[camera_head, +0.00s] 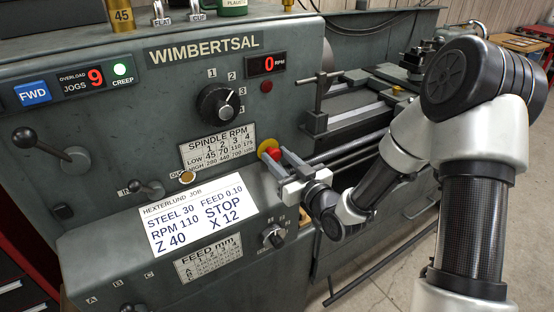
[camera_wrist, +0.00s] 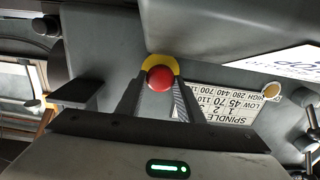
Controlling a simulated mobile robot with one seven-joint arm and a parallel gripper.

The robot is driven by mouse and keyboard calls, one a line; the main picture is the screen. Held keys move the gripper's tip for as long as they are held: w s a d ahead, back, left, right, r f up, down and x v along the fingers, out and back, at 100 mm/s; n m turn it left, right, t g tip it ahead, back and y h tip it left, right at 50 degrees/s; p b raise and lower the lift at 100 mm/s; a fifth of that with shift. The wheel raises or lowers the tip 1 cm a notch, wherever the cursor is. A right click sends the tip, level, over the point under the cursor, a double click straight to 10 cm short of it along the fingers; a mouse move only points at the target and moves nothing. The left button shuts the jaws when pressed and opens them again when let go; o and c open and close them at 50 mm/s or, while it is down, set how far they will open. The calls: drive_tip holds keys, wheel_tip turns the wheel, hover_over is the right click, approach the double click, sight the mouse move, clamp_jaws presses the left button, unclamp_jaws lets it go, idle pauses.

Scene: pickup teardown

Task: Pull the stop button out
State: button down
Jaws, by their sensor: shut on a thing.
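The stop button is a red round knob (camera_head: 274,153) on a yellow ring (camera_head: 265,147), on the front of the grey lathe headstock, right of the spindle RPM plate. In the wrist view the red knob (camera_wrist: 160,78) shows between the fingertips, with the yellow ring (camera_wrist: 163,61) behind it. My gripper (camera_head: 277,158) reaches in from the right and is shut on the red knob, one finger on each side. The gripper (camera_wrist: 158,88) hides part of the knob's sides. I cannot tell how far the knob stands out from the ring.
A black spindle dial (camera_head: 220,102) sits above left of the button. A job card (camera_head: 200,215) lies below left, and a small feed knob (camera_head: 273,236) is below. The lathe's long rods (camera_head: 350,150) run to the right, close to my wrist. Floor is free at lower right.

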drive_tip(key=c, duration=1.2)
unclamp_jaws()
drive_tip(key=shift+s+d, duration=0.1)
drive_tip(key=shift+s, duration=0.1)
drive_tip(key=shift+s+d, duration=0.1)
drive_tip(key=p+v, duration=0.9)
drive_tip(key=v, duration=0.8)
drive_tip(key=shift+s+d, duration=0.1)
